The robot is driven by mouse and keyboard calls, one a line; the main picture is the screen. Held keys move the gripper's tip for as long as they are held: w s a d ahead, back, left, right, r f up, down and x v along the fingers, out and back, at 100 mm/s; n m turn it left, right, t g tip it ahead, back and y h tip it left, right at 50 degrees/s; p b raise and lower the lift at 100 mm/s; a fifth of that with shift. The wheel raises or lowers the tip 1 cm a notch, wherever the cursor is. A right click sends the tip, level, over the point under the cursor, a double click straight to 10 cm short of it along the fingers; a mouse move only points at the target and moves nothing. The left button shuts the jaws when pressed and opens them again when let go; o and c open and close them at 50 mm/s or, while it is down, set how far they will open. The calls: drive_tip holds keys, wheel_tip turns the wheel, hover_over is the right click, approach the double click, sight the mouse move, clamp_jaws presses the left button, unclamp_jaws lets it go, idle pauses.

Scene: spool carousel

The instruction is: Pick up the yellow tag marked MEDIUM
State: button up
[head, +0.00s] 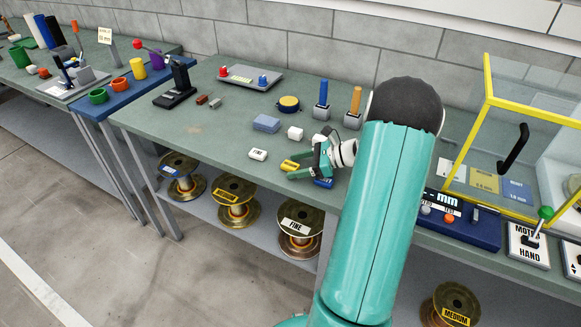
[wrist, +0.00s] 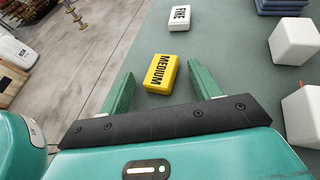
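The yellow tag marked MEDIUM (wrist: 161,74) lies on the grey-green bench top, near the bench's front edge. In the wrist view it sits just beyond and between the two green fingers of my gripper (wrist: 155,88), which are apart with nothing between them. In the head view the yellow tag (head: 289,166) is just left of my gripper (head: 300,168). The white tag marked FINE (wrist: 180,18) lies farther out in the wrist view; in the head view it is left of the yellow tag. A blue tag (head: 323,183) shows partly under my gripper.
A blue block (head: 266,123) is behind the tags. Spools (head: 299,226) stand on the shelf below. A yellow-framed clear case (head: 487,80) stands at the right.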

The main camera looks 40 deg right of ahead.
drive_tip(key=c, duration=1.1)
